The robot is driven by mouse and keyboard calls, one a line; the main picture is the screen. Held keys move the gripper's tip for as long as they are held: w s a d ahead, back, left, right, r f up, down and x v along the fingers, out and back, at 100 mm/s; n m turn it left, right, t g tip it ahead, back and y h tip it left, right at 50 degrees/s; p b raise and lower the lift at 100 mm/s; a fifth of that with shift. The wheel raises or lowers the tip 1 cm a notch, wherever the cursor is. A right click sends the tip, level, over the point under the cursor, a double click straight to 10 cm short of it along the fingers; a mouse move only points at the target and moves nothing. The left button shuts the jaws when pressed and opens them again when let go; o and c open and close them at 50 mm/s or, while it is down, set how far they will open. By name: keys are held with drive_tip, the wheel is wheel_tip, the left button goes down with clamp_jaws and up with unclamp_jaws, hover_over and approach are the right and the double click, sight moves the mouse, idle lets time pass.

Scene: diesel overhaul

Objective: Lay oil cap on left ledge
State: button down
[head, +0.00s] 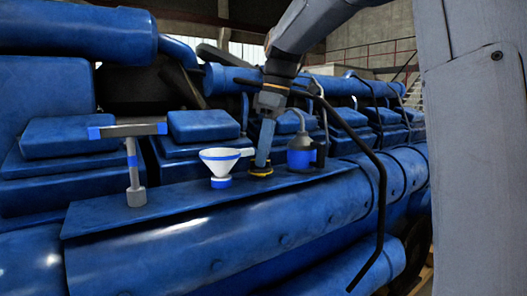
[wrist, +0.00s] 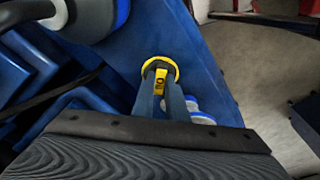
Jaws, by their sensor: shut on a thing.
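My gripper (head: 262,163) points down over the blue ledge (head: 185,196) along the engine's side. It is shut on the oil cap (head: 261,172), a yellow and dark disc at the fingertips. In the wrist view the cap's yellow grip tab (wrist: 160,86) sits between the two fingers, with its yellow rim (wrist: 157,62) just beyond. The cap is at or very close to the ledge surface; I cannot tell whether it touches or is seated on something. The fingers hide part of it.
A white funnel (head: 220,163) with blue bands stands left of the cap. A grey and blue T-handled tool (head: 134,165) stands farther left. A blue and dark oil can (head: 300,155) stands close on the right. Bare ledge shows between tool and funnel.

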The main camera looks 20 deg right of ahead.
drive_tip(key=shift+f, duration=0.15)
drive_tip(key=c, duration=1.8)
unclamp_jaws()
drive_tip(key=shift+o, duration=0.2)
wheel_tip(320, 180, up, 12)
drive_tip(key=s+d+b, duration=0.1)
drive_tip(key=d+b, duration=0.1)
drive_tip(key=b, duration=0.1)
